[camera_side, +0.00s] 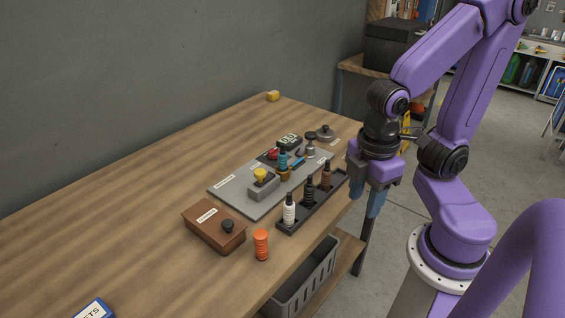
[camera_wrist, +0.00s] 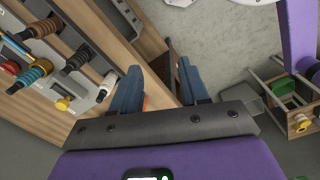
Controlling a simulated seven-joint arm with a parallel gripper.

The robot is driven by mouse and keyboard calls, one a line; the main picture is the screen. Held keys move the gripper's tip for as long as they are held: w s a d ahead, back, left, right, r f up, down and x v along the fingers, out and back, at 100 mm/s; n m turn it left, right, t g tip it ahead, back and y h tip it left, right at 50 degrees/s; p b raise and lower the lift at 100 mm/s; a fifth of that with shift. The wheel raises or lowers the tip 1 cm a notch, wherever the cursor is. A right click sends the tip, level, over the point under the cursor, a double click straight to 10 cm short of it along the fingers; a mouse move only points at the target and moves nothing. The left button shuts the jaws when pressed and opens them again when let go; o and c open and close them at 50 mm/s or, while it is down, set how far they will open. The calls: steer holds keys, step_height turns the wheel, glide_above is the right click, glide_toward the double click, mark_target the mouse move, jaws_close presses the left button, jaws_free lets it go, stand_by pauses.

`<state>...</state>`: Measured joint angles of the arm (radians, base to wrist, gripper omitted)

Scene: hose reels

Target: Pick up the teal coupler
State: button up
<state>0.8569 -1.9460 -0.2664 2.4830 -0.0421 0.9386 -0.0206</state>
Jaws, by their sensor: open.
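The teal coupler (camera_side: 283,158) stands upright on the grey panel (camera_side: 235,192), with a brown-orange part just in front of or beneath it; I cannot tell which. It also shows at the left of the wrist view (camera_wrist: 38,70). My gripper (camera_side: 364,195) has blue fingers and hangs beyond the table's right edge, to the right of the panel and well apart from the coupler. In the wrist view, my gripper's fingers (camera_wrist: 158,80) are spread, with nothing held between them.
A black tray (camera_side: 325,203) with white, black and brown couplers lies between the panel and my gripper. A yellow knob (camera_side: 261,174) stands beside the teal coupler. A brown box (camera_side: 205,228) and orange coupler (camera_side: 261,246) are in front. The table's left is mostly clear.

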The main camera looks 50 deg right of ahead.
steer(key=w+f+n+t+h, duration=0.15)
steer(key=w+n+h, duration=0.35)
steer(key=w, duration=0.7)
steer(key=n+t+h, duration=0.3)
steer(key=n+h, duration=0.1)
steer(key=h, duration=0.3)
glide_toward(282, 148)
steer(key=shift+t, duration=0.25)
steer(key=x, duration=1)
steer(key=shift+d+f, duration=0.25)
steer(key=shift+d, duration=0.1)
steer(key=shift+n, duration=0.3)
jaws_close()
